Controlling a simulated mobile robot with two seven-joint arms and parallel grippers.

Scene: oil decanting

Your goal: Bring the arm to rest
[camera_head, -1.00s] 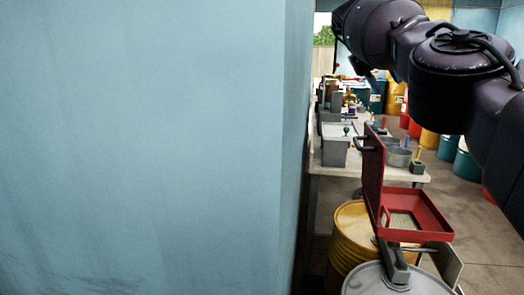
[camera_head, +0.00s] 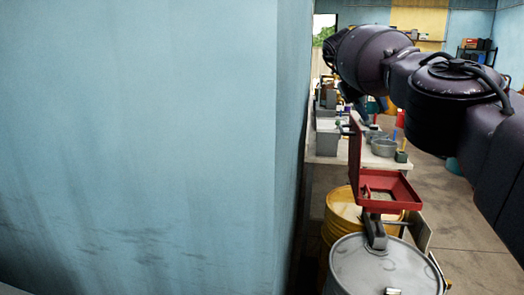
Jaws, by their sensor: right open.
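My right arm comes in from the right edge and reaches across the upper right of the view, dark purple and bent. Its far end lies close to the blue wall's edge in the picture. My right gripper (camera_head: 350,92) is small and mostly hidden behind the arm's end; it is open, and I see nothing held in it. It appears above the red open-lidded box in the picture; the distance between them is hard to tell. My left gripper is not in view.
A blue wall (camera_head: 140,140) fills the left half. At right, a grey drum (camera_head: 350,268) and a yellow drum (camera_head: 342,212) stand near the red box (camera_head: 400,190). Behind them is a workbench (camera_head: 328,158) with containers. Floor (camera_head: 465,235) shows clear at lower right.

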